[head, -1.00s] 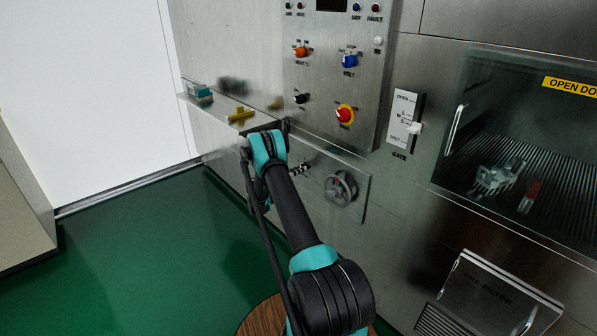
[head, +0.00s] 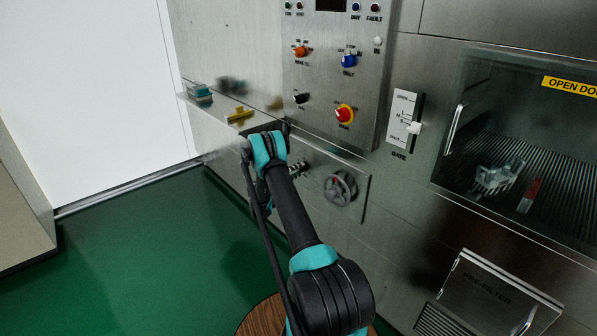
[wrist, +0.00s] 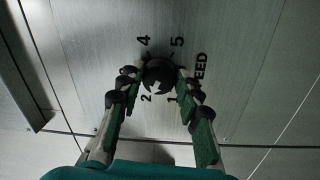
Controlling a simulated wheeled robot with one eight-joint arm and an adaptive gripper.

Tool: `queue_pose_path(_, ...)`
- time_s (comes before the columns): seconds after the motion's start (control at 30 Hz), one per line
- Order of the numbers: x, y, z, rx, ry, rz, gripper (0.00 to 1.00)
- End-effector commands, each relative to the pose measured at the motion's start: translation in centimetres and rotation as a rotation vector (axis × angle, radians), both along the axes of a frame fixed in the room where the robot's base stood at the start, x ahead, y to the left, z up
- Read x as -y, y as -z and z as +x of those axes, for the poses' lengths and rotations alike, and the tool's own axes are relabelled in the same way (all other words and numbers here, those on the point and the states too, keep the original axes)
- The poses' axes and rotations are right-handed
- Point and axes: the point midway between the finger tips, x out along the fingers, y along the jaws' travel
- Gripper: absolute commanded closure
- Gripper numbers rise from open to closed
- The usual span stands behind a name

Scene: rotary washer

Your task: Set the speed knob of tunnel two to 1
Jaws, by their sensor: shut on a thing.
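The dark round speed knob (wrist: 159,73) is in the wrist view, on a brushed steel panel. The numerals 4 and 5 stand above it, 2 and 1 below it, and the partly covered lettering "EED" (wrist: 201,68) is to its right. My gripper (wrist: 158,80) has one green-padded finger on each side of the knob and is shut on it. I cannot tell for sure which number the knob points to. In the head view my arm's dark end (head: 266,140) is against the machine front and hides the knob and the fingertips.
A control panel (head: 325,75) with orange, blue, black and red-yellow controls is above my arm. A grey handwheel (head: 340,188) is to its right, and a gate lever (head: 414,128) farther right. A shelf with a yellow item (head: 240,114) is at left. Green floor is clear.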

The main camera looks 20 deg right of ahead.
Motion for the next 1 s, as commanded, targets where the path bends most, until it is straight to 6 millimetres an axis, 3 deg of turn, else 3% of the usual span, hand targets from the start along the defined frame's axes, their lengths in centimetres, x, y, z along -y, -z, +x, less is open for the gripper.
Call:
queue_pose_path(0.6,-0.06,-0.08,-0.08,-0.544,-0.003,-0.196,0.95)
queue_pose_path(1.0,-0.08,-0.17,-0.08,-0.794,-0.003,-0.287,0.95)
